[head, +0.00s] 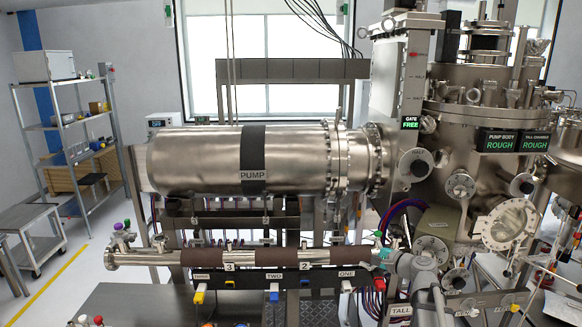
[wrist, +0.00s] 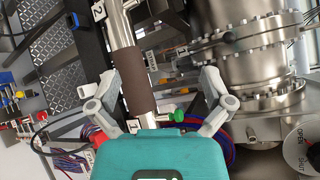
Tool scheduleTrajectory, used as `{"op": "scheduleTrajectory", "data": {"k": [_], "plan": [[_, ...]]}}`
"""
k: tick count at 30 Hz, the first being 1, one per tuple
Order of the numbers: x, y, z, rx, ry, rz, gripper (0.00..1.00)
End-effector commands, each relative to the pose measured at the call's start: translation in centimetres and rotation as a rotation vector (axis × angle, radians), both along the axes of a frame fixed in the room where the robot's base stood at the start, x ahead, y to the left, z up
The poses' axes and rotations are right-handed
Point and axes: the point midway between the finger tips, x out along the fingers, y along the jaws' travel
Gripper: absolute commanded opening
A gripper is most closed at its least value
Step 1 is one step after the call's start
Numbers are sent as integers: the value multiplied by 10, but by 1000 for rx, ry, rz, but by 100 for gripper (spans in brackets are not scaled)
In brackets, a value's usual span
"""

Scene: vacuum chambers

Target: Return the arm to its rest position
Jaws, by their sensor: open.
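My gripper (wrist: 158,76) is open, its two grey fingers spread wide above the teal body in the wrist view. Nothing is held between the fingers. A steel pipe with a brown sleeve (wrist: 131,80) runs behind the gap between them; I cannot tell how far off it is. A green knob (wrist: 178,115) shows just beyond the teal body. In the head view my grey arm (head: 424,272) reaches up at the lower right, with the teal part of the gripper (head: 381,256) at the right end of the sleeved pipe (head: 270,257). The fingers are not clear there.
The large pump cylinder (head: 200,160) lies above the pipe. The steel chamber (head: 455,135) with flanges and ports stands close on the right. Labelled connectors (head: 274,291) hang below the pipe. Cables (head: 405,212) pass near the arm. A shelf (head: 62,125) and a cart (head: 30,225) stand far left.

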Motion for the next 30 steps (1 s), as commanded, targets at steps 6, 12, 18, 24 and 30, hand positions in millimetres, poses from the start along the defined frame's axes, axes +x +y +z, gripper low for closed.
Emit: {"op": "scheduleTrajectory", "data": {"k": [6, 12, 18, 24, 30], "plan": [[-42, 50, -66, -319, 35, 190, 100], [-83, 77, -122, -598, 74, 377, 100], [-128, 88, -171, -864, 123, 570, 100], [-173, 85, -211, -1114, 187, 766, 100], [-210, 73, -237, -1326, 261, 939, 100]]}}
